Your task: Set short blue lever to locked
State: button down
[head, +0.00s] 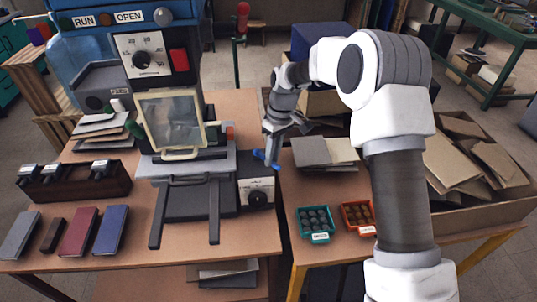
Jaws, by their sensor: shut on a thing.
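The short blue lever (260,155) sticks out at the right side of the press (190,163), near the table's right edge. Its blue end (272,165) shows just below my gripper (272,150). My gripper is at the lever and is shut on it; the fingers are small and partly hidden by the wrist. The lever lies tilted, and any locked marking is too small to read.
A framed clear guard (172,120) with a handle stands on the press front. Teal (316,224) and orange (357,216) trays sit on the right table. Covers (80,230) and a stamp rack (74,181) lie at left. A gap separates the tables.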

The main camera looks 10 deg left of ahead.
jog(key=shift+w+d+r+n+p, duration=0.15)
jog(key=shift+w+n+p, duration=0.15)
jog(key=shift+n, duration=0.35)
jog(key=shift+w+d+f+n+p, duration=0.1)
jog(key=shift+w+d+n+p, duration=0.2)
jog(key=shift+n, duration=0.35)
jog(key=shift+w+a, duration=0.1)
jog(key=shift+a, duration=0.05)
jog(key=c, duration=0.8)
grip_release()
jog(key=shift+o, duration=0.2)
jog(key=shift+r, duration=0.1)
jog(key=w+d+r+p, duration=0.1)
jog(key=w+r, duration=0.2)
jog(key=r, duration=1.4)
jog(key=shift+d, duration=0.25)
